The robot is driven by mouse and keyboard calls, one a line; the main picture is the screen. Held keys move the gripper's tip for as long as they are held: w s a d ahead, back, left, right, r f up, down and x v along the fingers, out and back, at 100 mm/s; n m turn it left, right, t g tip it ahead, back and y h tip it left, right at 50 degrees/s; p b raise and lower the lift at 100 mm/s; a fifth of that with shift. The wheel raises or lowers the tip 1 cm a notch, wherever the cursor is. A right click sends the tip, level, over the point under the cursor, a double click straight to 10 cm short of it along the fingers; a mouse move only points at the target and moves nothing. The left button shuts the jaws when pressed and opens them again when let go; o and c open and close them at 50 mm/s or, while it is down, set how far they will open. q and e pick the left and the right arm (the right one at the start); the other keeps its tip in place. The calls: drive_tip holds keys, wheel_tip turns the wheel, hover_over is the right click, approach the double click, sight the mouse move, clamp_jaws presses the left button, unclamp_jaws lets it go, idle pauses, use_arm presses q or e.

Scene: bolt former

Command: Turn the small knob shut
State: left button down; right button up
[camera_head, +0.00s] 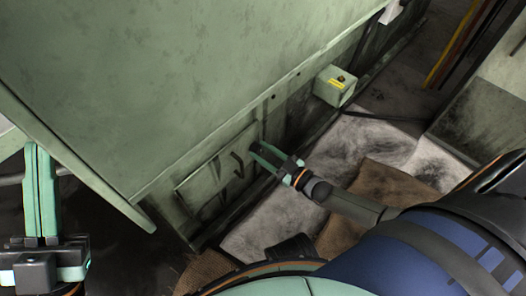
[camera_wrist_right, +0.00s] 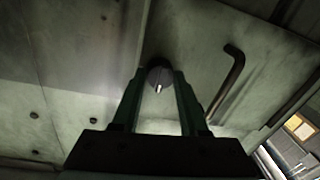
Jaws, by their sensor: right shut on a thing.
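The small knob (camera_wrist_right: 160,74) is round and dark, with a pale mark on its lower part, and sits on the green machine panel in the right wrist view. My right gripper (camera_wrist_right: 159,90) is shut on it, with one finger at each side. In the head view my right gripper (camera_head: 266,155) reaches the machine's lower side, and the knob is hidden there by the fingers. My left gripper (camera_head: 41,150) is at the far left of the head view, its fingers together and empty, apart from the knob.
A bent dark handle (camera_wrist_right: 232,75) stands out from the panel just right of the knob.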

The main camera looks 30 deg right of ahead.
clamp_jaws()
drive_tip(key=shift+n, duration=0.3)
drive_tip(key=shift+a+n+h+p, duration=0.1)
drive_tip(key=shift+n+h+p, duration=0.4)
drive_tip(key=shift+n, duration=7.8)
drive_tip(key=o, duration=1)
unclamp_jaws()
